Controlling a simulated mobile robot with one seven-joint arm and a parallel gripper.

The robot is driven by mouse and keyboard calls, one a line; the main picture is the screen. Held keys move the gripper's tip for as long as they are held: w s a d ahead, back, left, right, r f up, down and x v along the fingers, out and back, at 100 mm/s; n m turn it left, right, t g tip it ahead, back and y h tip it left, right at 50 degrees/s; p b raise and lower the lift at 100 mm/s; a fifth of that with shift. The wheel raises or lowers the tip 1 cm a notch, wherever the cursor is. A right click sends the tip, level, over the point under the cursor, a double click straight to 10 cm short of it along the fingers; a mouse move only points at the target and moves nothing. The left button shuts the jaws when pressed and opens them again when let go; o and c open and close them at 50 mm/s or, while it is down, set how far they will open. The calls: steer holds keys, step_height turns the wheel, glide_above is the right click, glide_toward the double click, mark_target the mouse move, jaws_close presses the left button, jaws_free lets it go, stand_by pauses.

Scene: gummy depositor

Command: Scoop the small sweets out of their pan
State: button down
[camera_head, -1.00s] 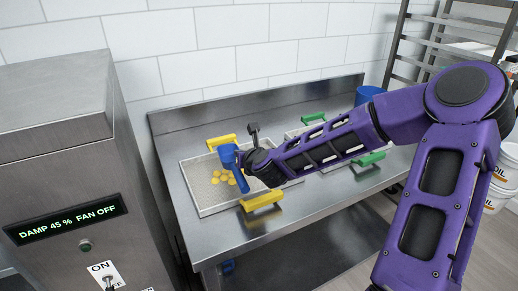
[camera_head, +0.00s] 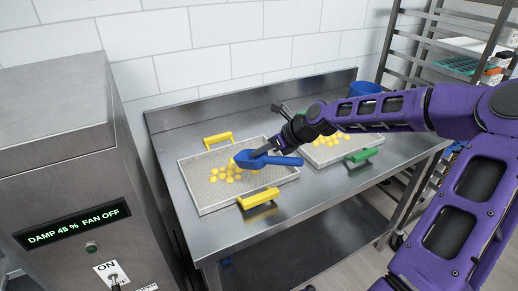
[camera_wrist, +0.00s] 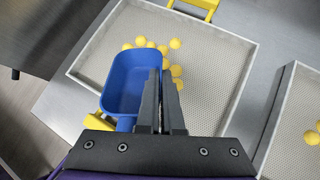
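My gripper (camera_head: 268,148) is shut on a blue scoop (camera_head: 258,160) over the left pan (camera_head: 200,191), which has yellow handles. The scoop's handle points right in the head view. In the wrist view the scoop bowl (camera_wrist: 128,82) opens toward the camera and its inside looks empty. Yellow round sweets (camera_head: 224,174) lie loose in the middle of the left pan, beside and partly behind the scoop. A right pan (camera_head: 343,151) with green handles also holds yellow sweets (camera_head: 330,138). I cannot tell a size difference between the two lots.
Both pans stand on a steel table (camera_head: 335,185) with a raised back edge. A steel machine (camera_head: 60,160) with a display stands at the left. A blue container (camera_head: 365,88) is at the back right, near a rack (camera_head: 420,60). The table front is clear.

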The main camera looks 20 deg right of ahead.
mark_target(255, 177)
steer(key=shift+w+a+f+b, duration=0.15)
steer(key=shift+f+b, duration=0.6)
steer(key=shift+f, duration=1)
steer(key=shift+w+a+f+b, duration=0.15)
steer(key=shift+f+b, duration=0.1)
steer(key=shift+f, duration=0.35)
steer(key=shift+w+a+f+b, duration=0.1)
steer(key=shift+w+f+b, duration=0.1)
steer(key=shift+f, duration=0.35)
steer(key=shift+w+a+r+p, duration=0.1)
steer(key=shift+p, duration=0.35)
step_height(255, 177, up, 2)
steer(key=shift+r+p, duration=0.2)
steer(key=shift+p, duration=0.8)
steer(key=shift+r, duration=1.85)
